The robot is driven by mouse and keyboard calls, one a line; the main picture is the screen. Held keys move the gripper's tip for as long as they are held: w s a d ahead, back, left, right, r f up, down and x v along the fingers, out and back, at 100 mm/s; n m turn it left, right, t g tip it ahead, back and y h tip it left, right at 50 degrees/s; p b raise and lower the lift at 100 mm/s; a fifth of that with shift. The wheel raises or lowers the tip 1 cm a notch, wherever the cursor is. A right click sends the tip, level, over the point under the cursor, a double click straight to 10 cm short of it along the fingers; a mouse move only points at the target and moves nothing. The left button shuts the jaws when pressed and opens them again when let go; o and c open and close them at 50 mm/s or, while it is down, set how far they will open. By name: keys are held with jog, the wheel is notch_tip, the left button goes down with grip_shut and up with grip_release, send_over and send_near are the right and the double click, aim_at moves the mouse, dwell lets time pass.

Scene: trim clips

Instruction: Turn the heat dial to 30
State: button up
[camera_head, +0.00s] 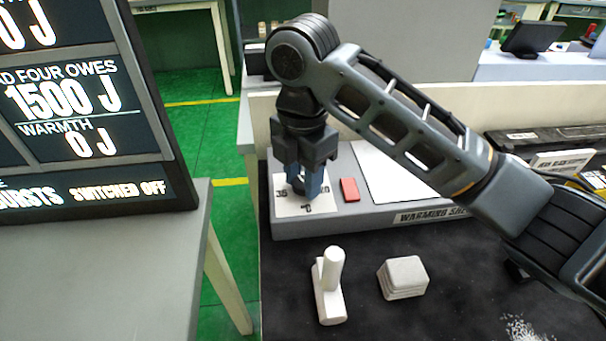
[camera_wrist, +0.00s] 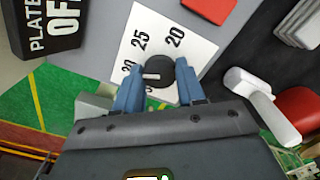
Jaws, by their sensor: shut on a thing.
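The heat dial is a round black knob (camera_wrist: 160,66) on a white card marked with numbers and °C. The card (camera_head: 290,208) lies at the left end of the grey warming shelf unit (camera_head: 330,224). My gripper (camera_head: 306,188) points down over the card, and its blue fingers hide most of the knob in the head view. In the wrist view my gripper (camera_wrist: 159,82) has one finger on each side of the knob, shut on it. The knob's white mark points left, near a partly covered number that looks like 30. The 25 and 20 are readable above.
A red block (camera_head: 349,189) sits right of the card, beside a pale plate (camera_head: 393,172). A white T-shaped piece (camera_head: 329,288) and a pale stacked block (camera_head: 403,277) lie on the dark mat in front. A display board (camera_head: 85,110) at left reads warmth 0 J and switched off.

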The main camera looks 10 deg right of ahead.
aim_at(303, 183)
jog(key=shift+n, duration=0.7)
jog(key=o, duration=1.1)
jog(key=shift+c, duration=0.2)
jog(key=shift+r, duration=0.1)
notch_tip(303, 183, up, 7)
jog(key=shift+r+p, duration=0.15)
jog(key=shift+p, duration=0.3)
jog(key=shift+r, duration=0.1)
jog(key=shift+s, duration=0.1)
